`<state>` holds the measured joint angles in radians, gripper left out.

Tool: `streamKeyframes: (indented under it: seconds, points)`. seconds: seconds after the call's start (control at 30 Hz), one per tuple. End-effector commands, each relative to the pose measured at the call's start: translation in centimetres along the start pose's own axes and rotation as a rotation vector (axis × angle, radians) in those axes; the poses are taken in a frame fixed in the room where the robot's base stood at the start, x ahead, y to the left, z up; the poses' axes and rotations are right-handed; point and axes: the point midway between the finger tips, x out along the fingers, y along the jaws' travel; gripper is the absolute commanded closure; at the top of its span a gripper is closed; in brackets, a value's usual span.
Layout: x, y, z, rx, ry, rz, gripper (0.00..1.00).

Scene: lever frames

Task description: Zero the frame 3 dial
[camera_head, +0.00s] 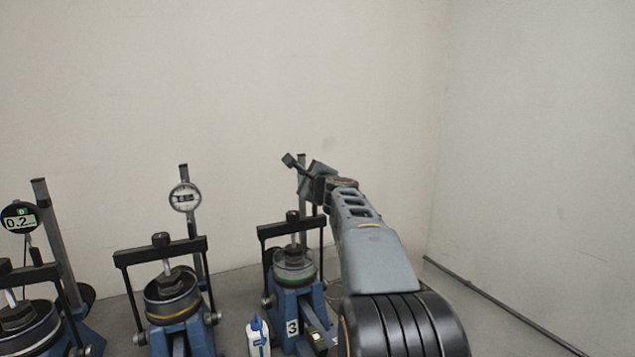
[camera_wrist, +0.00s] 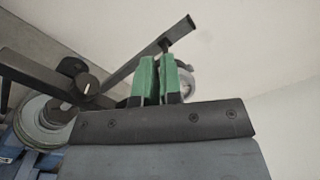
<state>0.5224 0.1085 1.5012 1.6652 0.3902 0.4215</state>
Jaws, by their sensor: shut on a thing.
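Frame 3 (camera_head: 292,321), a blue stand with a white "3" plate and a black crossbar, stands left of my arm in the head view. My gripper (camera_head: 308,182) is beside the top of its upright post. In the wrist view my green-padded gripper (camera_wrist: 160,72) has its fingers close together at the dial. The dial (camera_wrist: 187,85) shows as a pale round rim, mostly hidden behind the fingers. The exact part held is hidden, and the needle cannot be read. In the head view my gripper hides this dial.
A frame with a round white dial (camera_head: 185,197) stands to the left, and another with a dark digital dial (camera_head: 19,218) stands at the far left. A white bottle (camera_head: 258,337) stands beside frame 3. The wall is close behind; floor at right is clear.

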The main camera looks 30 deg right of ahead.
Motion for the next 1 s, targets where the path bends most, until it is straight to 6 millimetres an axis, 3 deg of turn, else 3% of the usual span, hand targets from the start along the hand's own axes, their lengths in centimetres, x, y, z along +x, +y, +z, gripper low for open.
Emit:
streamKeyframes:
  seconds: [1.0]
  points:
    - [0.18,-0.57,-0.07,-0.001,0.003,0.001,1.0]
